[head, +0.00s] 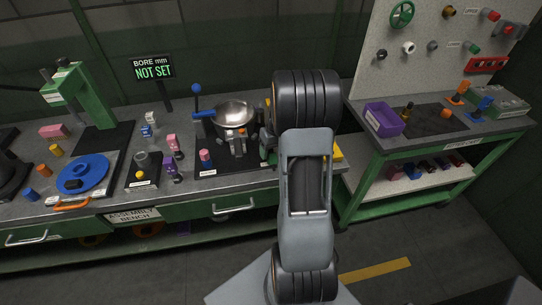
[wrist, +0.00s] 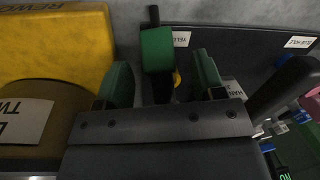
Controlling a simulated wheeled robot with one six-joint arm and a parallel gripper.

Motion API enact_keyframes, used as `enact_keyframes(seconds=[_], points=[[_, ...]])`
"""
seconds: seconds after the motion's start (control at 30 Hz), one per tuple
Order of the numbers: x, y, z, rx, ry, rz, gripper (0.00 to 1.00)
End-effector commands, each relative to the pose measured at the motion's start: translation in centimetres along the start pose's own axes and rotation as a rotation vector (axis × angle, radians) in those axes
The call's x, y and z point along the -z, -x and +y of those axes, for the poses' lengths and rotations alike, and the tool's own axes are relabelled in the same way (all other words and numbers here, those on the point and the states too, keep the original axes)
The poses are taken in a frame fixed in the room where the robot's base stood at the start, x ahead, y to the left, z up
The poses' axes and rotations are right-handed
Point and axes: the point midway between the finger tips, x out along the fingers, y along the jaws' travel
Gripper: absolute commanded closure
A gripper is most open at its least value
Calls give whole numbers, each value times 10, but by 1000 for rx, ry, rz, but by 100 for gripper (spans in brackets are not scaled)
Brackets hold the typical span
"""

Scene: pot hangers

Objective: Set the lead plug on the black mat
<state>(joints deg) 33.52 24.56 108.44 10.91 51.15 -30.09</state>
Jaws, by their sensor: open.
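My gripper (wrist: 162,82) is open in the wrist view, with a green finger on each side. A green block or cylinder (wrist: 157,48) with a dark stem stands just beyond and between the fingertips; I cannot tell whether it touches them. A small yellow piece (wrist: 177,78) shows beside it. Behind them is a dark mat or board (wrist: 240,50) with white labels. In the head view my arm hides the gripper. A black mat (head: 205,168) lies on the bench left of my arm. I cannot tell which object is the lead plug.
A yellow box (wrist: 55,35) and a brown round item (wrist: 35,118) stand close left of my gripper. The right table holds a purple bin (head: 383,120) and a dark mat (head: 428,118).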

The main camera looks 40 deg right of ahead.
Motion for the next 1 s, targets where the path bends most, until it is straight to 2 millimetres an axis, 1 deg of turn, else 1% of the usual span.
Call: enact_keyframes(seconds=[0.03, 0.1, 0.2, 0.47, 1.0], points=[[0, -7, 0, 2, 0, -3, 37], [0, -14, 0, 2, 0, -3, 37], [0, -20, 0, 1, 0, -1, 37], [0, -22, 0, 1, 0, 0, 37], [0, -21, 0, 0, 0, 0, 88]])
